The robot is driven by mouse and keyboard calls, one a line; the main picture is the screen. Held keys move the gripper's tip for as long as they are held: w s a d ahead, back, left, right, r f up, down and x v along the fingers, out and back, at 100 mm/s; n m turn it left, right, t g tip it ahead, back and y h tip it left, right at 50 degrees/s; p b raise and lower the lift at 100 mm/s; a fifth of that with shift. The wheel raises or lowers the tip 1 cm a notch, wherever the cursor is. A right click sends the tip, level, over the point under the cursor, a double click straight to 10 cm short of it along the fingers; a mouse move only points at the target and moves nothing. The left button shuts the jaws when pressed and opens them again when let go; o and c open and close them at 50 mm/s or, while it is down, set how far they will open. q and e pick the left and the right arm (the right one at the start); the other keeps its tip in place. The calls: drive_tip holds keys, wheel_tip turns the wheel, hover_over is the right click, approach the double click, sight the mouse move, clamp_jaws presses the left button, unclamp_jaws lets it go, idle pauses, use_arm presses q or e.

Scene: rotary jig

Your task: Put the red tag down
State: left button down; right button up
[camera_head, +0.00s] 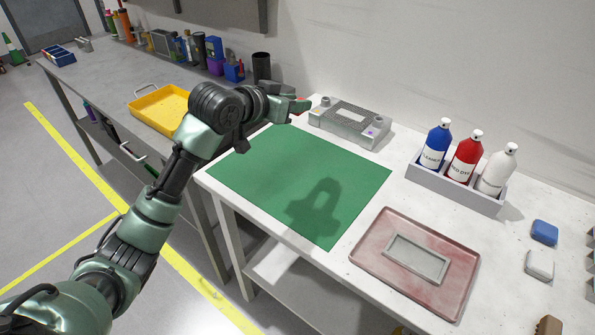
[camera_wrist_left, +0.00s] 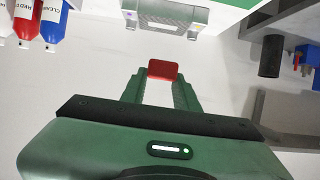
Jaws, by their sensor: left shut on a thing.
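The red tag (camera_wrist_left: 163,70) sits between the fingertips of my left gripper (camera_wrist_left: 160,88) in the left wrist view. In the head view only a small red bit of it shows at the tip of my left gripper (camera_head: 299,106); the rest is hidden. The gripper is shut on the tag and held above the bench, near the back edge of the green mat (camera_head: 270,170) and left of the grey jig (camera_head: 345,128). The jig also shows ahead of the fingers in the wrist view (camera_wrist_left: 172,14). My right gripper is not in view.
A grey caddy (camera_head: 455,187) holds blue, red and white bottles. A reddish tray (camera_head: 370,262) with a grey frame lies in front. Blue (camera_head: 544,232) and white (camera_head: 539,264) blocks lie at right. A yellow tray (camera_head: 160,122) stands at left. The green mat is clear.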

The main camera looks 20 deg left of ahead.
sight(295, 173)
use_arm(q)
wheel_tip(295, 173, down, 19)
drive_tip(key=shift+f, duration=0.2)
idle(0.3)
drive_tip(key=c, duration=1.1)
unclamp_jaws()
drive_tip(key=shift+o, duration=0.2)
drive_tip(key=shift+r, duration=0.1)
drive_tip(key=v, duration=1.2)
